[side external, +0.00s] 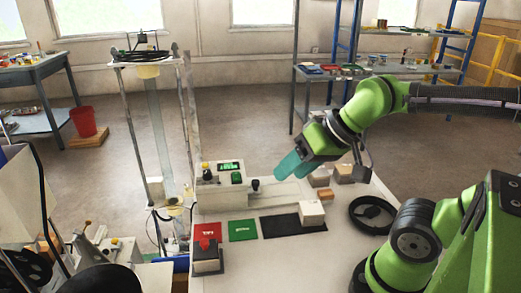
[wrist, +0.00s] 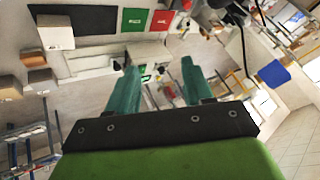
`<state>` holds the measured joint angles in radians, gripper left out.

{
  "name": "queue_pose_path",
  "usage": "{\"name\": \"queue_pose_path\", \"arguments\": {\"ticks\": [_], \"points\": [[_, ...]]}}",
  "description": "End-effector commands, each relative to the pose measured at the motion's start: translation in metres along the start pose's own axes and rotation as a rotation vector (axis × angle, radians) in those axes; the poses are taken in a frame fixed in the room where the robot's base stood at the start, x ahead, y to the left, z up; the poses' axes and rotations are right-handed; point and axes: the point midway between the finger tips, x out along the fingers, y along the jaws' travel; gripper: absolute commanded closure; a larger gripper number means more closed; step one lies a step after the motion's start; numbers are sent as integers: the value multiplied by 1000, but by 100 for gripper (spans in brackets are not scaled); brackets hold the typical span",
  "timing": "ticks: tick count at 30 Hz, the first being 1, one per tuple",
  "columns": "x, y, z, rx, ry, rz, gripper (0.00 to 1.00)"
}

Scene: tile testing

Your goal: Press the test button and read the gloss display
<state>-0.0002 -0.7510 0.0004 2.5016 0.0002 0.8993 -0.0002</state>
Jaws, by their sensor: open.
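The tester (side external: 222,190) is a pale unit on the white bench, with a small lit green display (side external: 231,166) on top; its digits are too small to read. A green button (side external: 237,178) sits just below the display. My gripper (side external: 284,172) has teal fingers and hangs open and empty, above and to the right of the tester, apart from the button. In the wrist view the open fingers (wrist: 160,72) point toward the tester, partly seen between them with small green patches.
A red card (side external: 208,231) and a green card (side external: 242,230) lie in front of the tester. A black mat (side external: 280,225) bears a white box (side external: 311,213). Small brown boxes (side external: 319,177) and a black ring (side external: 373,214) stand to the right. A tall frame (side external: 124,130) rises at the left.

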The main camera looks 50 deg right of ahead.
Motion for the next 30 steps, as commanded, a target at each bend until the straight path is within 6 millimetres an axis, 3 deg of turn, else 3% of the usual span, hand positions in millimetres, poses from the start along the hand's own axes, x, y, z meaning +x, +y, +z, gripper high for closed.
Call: {"name": "queue_pose_path", "arguments": {"ticks": [6,16,30], "points": [[0,0,0,0,0,0,52],[0,0,0,1,0,0,100],[0,0,0,1,0,0,100]]}}
